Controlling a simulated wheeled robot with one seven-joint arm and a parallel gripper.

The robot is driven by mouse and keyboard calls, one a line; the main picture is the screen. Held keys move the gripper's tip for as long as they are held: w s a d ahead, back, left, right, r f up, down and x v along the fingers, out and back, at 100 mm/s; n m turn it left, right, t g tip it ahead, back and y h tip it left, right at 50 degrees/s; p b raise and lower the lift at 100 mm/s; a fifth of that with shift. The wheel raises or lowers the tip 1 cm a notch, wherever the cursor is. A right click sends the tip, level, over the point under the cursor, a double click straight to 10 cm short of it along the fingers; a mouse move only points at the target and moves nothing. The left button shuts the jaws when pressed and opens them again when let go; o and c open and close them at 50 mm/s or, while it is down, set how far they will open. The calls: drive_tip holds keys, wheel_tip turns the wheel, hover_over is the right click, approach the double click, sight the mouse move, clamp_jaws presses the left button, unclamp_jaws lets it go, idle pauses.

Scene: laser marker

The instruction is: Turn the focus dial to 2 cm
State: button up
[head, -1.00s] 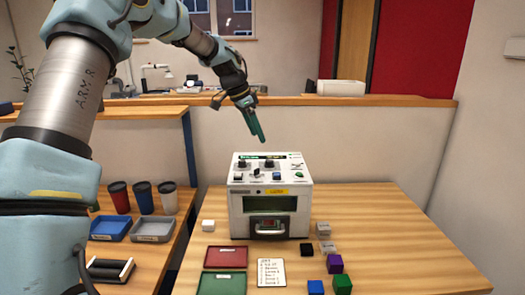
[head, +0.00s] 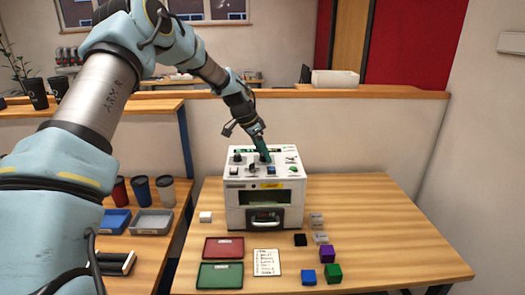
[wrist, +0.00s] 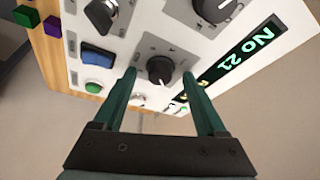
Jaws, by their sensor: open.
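The white laser marker (head: 265,210) stands on the wooden table, with dark dials, buttons and a display on its sloped top panel. In the wrist view, a round black dial (wrist: 160,66) on a grey plate lies between the two green fingertips of my gripper (wrist: 160,80). My gripper is open, with one finger on each side of this dial; I cannot tell whether either touches it. Two more dark dials (wrist: 103,14) (wrist: 215,9) sit beyond it. Labels are too small to read, so I cannot tell which is the focus dial. In the head view, my gripper (head: 264,157) covers part of the panel.
Red (head: 223,248) and green (head: 220,275) trays, a card (head: 267,262) and several small cubes lie in front. The table's right side is clear.

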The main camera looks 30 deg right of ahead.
clamp_jaws()
idle(0.5)
drive_tip(key=shift+b, duration=0.35)
